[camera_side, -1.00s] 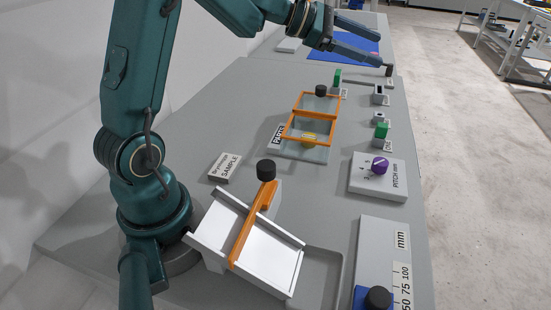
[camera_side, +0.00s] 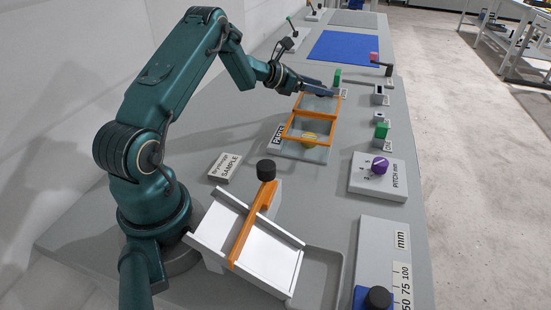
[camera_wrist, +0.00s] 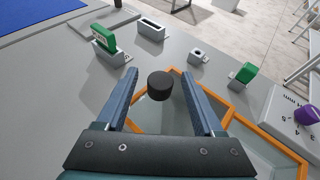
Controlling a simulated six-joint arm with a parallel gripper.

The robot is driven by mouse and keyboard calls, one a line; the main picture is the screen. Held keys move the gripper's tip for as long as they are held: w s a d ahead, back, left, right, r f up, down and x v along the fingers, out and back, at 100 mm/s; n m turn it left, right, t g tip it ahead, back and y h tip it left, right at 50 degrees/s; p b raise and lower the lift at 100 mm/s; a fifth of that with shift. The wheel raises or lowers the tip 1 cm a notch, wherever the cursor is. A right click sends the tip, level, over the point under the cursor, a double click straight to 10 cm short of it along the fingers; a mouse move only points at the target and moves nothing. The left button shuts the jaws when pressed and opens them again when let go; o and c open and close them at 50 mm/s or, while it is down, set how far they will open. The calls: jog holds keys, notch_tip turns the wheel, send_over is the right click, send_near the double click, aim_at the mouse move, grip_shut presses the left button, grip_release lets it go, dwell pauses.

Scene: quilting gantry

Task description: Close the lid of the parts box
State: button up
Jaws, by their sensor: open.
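The parts box (camera_side: 312,153) stands mid-table beside the PARTS label (camera_side: 279,133), with something yellow (camera_side: 309,137) inside. Its orange-framed clear lid (camera_side: 292,125) extends toward the far side; its exact tilt is hard to judge. In the wrist view the orange frame (camera_wrist: 265,138) runs across the lower right. The lid's black knob (camera_wrist: 160,86) shows there between my fingers, with a gap on each side. My gripper (camera_wrist: 160,73) is open around the knob and holds nothing. In the side view my gripper (camera_side: 326,91) is at the lid's far end and hides the knob.
Green-handled fixtures (camera_wrist: 104,40) and (camera_side: 381,131) and a small slotted block (camera_wrist: 151,28) stand near the box. A purple pitch knob (camera_side: 380,166) is to its right. A white tray with an orange bar (camera_side: 253,222) stands in front. A blue mat (camera_side: 345,48) lies behind.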

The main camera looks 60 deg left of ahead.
jog(key=shift+w+d+f, duration=0.1)
jog(key=shift+w+f, duration=0.1)
jog(key=shift+w, duration=0.3)
grip_shut()
dwell(1.2)
